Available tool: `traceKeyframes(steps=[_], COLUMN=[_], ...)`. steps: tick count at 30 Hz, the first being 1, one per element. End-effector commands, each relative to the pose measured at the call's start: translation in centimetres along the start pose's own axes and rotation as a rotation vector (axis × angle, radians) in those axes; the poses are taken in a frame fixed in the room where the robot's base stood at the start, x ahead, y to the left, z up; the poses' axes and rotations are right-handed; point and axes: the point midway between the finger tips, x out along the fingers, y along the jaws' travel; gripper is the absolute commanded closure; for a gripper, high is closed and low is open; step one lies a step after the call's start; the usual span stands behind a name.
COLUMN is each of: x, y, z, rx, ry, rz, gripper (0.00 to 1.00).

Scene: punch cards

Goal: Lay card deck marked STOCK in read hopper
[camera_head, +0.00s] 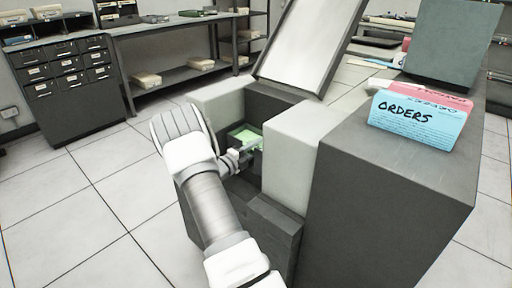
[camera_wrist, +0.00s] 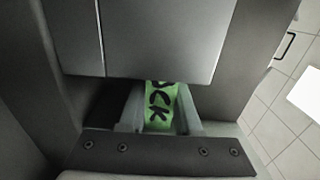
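The green card deck (camera_head: 245,138) shows in the head view inside the dark recess of the grey and cream card reader (camera_head: 297,150). In the wrist view the letters "OCK" are readable on the green deck (camera_wrist: 160,105); the rest of its word is hidden behind a grey panel. My gripper (camera_head: 238,155) reaches into the recess from the front left. In the wrist view the fingers of my gripper (camera_wrist: 160,118) flank the deck and meet both of its sides. The deck's underside and its contact with the hopper floor are hidden.
A blue deck marked ORDERS (camera_head: 415,122) and a pink deck (camera_head: 445,98) stand on the dark machine top to the right. A tilted light panel (camera_head: 308,45) rises behind the recess. Drawers (camera_head: 70,75) and shelves stand at the back left. Open floor lies left.

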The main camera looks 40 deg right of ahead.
Motion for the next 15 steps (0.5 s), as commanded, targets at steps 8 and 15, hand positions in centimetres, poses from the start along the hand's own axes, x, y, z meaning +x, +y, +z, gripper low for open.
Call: traceKeyframes(steps=[8,15], x=[0.03,-0.06], y=[-0.14,-0.03], z=[0.02,0.02], rx=[0.001,0.000], ry=[0.000,0.000], rz=[-0.002,0.000], gripper=[0.33,0.33])
